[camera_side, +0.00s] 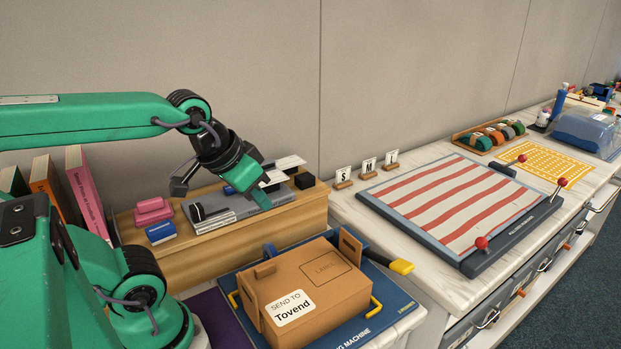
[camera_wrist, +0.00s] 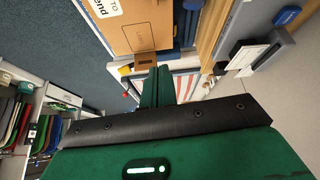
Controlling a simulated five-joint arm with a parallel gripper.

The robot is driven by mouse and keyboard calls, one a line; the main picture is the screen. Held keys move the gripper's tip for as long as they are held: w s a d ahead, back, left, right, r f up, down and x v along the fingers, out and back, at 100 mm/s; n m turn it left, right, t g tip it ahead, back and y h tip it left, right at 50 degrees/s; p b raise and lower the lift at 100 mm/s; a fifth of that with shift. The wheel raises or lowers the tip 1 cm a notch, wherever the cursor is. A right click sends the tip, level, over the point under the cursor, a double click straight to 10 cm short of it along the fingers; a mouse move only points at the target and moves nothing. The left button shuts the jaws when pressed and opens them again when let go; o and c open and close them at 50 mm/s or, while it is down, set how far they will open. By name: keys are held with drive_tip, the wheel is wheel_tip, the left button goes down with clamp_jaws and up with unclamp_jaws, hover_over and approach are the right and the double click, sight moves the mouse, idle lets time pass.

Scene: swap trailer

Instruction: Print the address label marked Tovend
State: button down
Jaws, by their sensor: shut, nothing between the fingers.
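My gripper (camera_side: 265,201) is shut and empty above the wooden shelf at the back left, over a flat grey device (camera_side: 275,200); I cannot tell whether it touches it. In the wrist view its green fingers (camera_wrist: 157,86) are together. White cards or plates (camera_side: 288,163) and a black block (camera_side: 305,181) are beside it. A cardboard box (camera_side: 335,297) on a blue base (camera_side: 383,323) carries a white card (camera_side: 292,309) reading "SEND TO Tovend" and an empty outline marked "LABEL". The card shows partly in the wrist view (camera_wrist: 103,6).
Pink blocks (camera_side: 153,212) and a blue block (camera_side: 160,233) lie on the shelf's left. A yellow-ended lever (camera_side: 401,267) stands beside the box. A striped board (camera_side: 452,205) with red knobs and small lettered cards (camera_side: 368,167) are to the right. Books (camera_side: 86,195) stand at left.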

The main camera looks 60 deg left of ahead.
drive_tip(key=w+a+r+n+y, duration=0.1)
drive_tip(key=w+a+n+y, duration=0.15)
drive_tip(key=a+n, duration=0.7)
drive_tip(key=r+n+y, duration=0.1)
drive_tip(key=n+y, duration=0.1)
drive_tip(key=n, duration=0.5)
hover_over(230, 189)
drive_tip(key=shift+s+r+m, duration=0.1)
drive_tip(key=shift+m, duration=0.15)
drive_tip(key=shift+f, duration=4.4)
drive_tip(key=shift+f, duration=0.15)
drive_tip(key=shift+f, duration=0.3)
drive_tip(key=shift+f, duration=0.45)
drive_tip(key=shift+r, duration=0.9)
